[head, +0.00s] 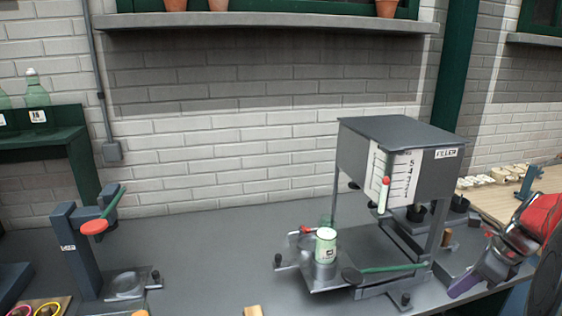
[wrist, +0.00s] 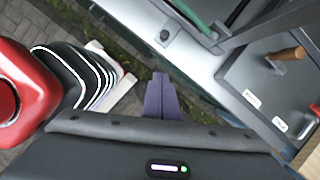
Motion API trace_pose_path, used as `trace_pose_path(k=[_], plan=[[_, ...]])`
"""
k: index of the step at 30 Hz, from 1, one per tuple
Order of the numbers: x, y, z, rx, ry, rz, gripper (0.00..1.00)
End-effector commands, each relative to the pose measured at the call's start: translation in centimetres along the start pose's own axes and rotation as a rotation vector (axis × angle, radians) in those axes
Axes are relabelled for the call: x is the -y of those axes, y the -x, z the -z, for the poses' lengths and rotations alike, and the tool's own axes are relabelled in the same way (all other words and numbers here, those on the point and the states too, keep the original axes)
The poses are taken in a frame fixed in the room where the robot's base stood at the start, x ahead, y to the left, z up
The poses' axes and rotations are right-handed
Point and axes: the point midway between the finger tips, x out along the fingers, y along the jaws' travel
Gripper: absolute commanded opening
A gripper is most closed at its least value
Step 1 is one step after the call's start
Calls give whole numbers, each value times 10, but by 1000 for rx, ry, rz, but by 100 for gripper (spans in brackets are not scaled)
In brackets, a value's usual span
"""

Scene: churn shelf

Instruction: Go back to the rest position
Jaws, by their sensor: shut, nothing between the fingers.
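My gripper (head: 466,284) shows at the right of the head view, with purple fingers pointing down and left near the front edge of the grey bench. In the wrist view my gripper (wrist: 160,82) has its purple fingers together, with nothing between them. The fingertips are beside the bench edge, over a strip of floor and greenery. They appear apart from the filler machine (head: 400,170), which stands to their left in the head view.
A jar with a green label (head: 326,246) stands on the filler's platform. A green-handled lever (head: 392,268) reaches across its front. A blue-grey press (head: 82,245) stands at the left. The bench (head: 200,250) is clear between them. A wooden-handled item (wrist: 288,54) shows in the wrist view.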

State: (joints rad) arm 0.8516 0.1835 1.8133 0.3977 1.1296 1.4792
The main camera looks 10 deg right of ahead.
Motion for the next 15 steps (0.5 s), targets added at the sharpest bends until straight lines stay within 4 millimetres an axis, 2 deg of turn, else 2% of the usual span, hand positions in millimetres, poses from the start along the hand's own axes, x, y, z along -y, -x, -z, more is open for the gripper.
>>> trace_pose_path(k=[4, 8, 11, 15], plan=[[2, -2, 4, -13, 142, 8, 0], [-7, -13, 16, -43, 323, -10, 0], [-19, -16, 24, -70, 475, -21, 0], [-44, -17, 20, -111, 727, -35, 0]])
